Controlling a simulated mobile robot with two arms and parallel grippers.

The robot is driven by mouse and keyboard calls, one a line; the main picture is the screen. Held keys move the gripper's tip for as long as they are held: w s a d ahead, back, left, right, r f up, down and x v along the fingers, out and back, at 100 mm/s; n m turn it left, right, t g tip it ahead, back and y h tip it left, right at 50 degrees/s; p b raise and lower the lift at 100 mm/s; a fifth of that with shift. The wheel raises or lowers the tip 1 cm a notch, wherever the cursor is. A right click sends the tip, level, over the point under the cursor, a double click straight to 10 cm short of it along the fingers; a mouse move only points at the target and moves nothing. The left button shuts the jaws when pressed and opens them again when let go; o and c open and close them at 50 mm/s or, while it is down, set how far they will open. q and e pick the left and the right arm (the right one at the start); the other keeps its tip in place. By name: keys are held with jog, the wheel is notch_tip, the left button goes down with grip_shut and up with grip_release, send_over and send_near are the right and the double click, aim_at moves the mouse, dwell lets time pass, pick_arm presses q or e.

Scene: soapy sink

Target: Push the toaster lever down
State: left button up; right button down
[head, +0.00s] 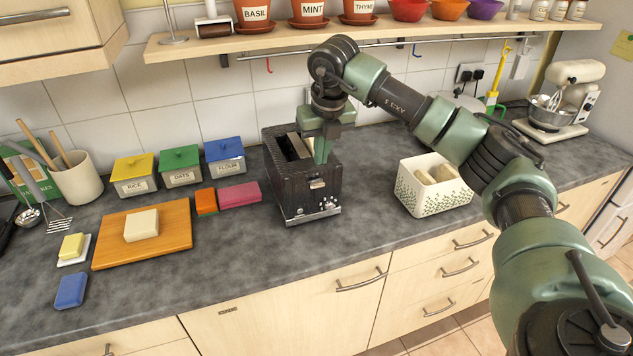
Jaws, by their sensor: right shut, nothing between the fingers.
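The dark toaster (287,184) stands upright on the grey counter, near the middle of the head view. Its lever (317,184) shows as a small light tab on the front face, above several knobs. My right gripper (322,158) comes down from above and is shut and empty. Its fingertips are at the toaster's top right edge, a little above and behind the lever in the picture. I cannot tell whether they touch the toaster. A slot shows in the toaster's top; my gripper hides part of that top. My left gripper is not in view.
A white perforated basket (432,203) with bread-like pieces stands to the right. Sponges (239,195), labelled tins (180,167) and a wooden board (172,250) with a pale block are at left. A shelf (370,36) with pots hangs above. The counter before the toaster is clear.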

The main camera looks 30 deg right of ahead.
jog(key=shift+f, duration=0.15)
jog(key=b, duration=0.4)
send_near(318, 191)
jog(key=shift+a+f, duration=0.55)
jog(key=shift+f, duration=0.3)
notch_tip(318, 191, down, 6)
jog(key=b, duration=0.3)
jog(key=shift+r+b, duration=0.2)
jog(key=shift+b, duration=0.2)
jog(key=s, duration=0.2)
jog(key=s+r, duration=0.1)
jog(key=shift+a, duration=0.35)
